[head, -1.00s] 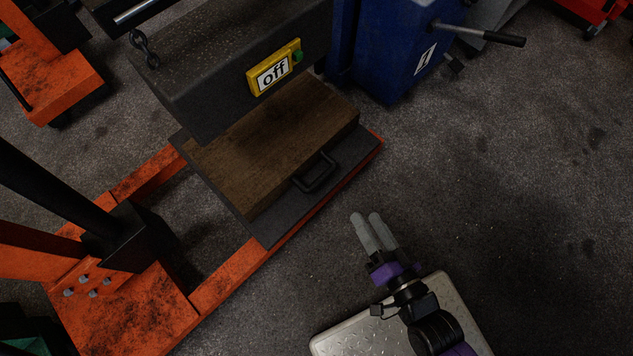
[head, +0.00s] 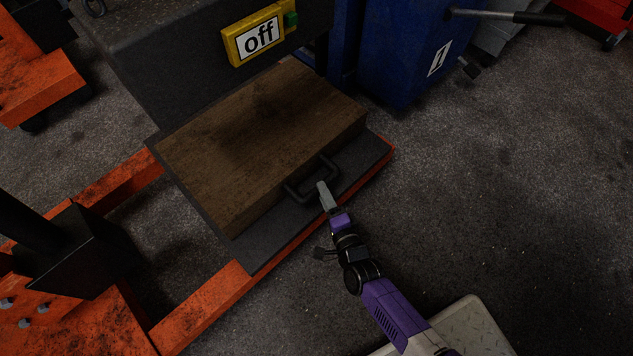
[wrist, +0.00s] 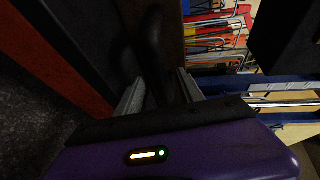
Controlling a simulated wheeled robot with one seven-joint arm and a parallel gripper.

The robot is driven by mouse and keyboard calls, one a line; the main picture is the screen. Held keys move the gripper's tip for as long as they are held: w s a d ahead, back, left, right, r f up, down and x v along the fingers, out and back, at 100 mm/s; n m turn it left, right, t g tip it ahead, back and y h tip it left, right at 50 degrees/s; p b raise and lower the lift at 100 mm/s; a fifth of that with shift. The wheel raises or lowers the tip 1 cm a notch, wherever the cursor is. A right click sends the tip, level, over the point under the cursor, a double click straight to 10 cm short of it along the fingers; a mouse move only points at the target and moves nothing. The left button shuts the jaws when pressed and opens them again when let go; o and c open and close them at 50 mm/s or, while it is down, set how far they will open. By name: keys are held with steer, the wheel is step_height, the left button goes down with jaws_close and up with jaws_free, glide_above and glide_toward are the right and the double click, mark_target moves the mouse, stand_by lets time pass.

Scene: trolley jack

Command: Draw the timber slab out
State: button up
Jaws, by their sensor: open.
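The timber slab (head: 255,130) is a thick brown block lying on a dark plate (head: 265,248) over the orange jack frame, under the dark grey block with the "off" sign. A black bar handle (head: 301,192) sticks out of the slab's front face. My gripper (head: 322,186) is at the handle, its fingertips overlapping the bar in the head view. In the wrist view my gripper (wrist: 160,90) has its two fingers apart, with the dark handle (wrist: 155,50) running up between them. Whether the fingers touch the bar I cannot tell.
The dark grey block (head: 180,50) with the yellow "off" sign (head: 257,35) hangs over the slab's back. A blue cabinet (head: 395,60) with a lever stands behind, to the right. The floor (head: 520,190) to the right is clear.

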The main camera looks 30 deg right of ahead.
steer(key=w, duration=0.2)
steer(key=w+b, duration=0.1)
steer(key=w, duration=0.1)
steer(key=w+f+b, duration=0.1)
steer(key=w, duration=0.1)
steer(key=shift+w+d, duration=0.2)
steer(key=shift+d, duration=0.1)
jaws_close()
steer(key=shift+f, duration=0.1)
stand_by(1.0)
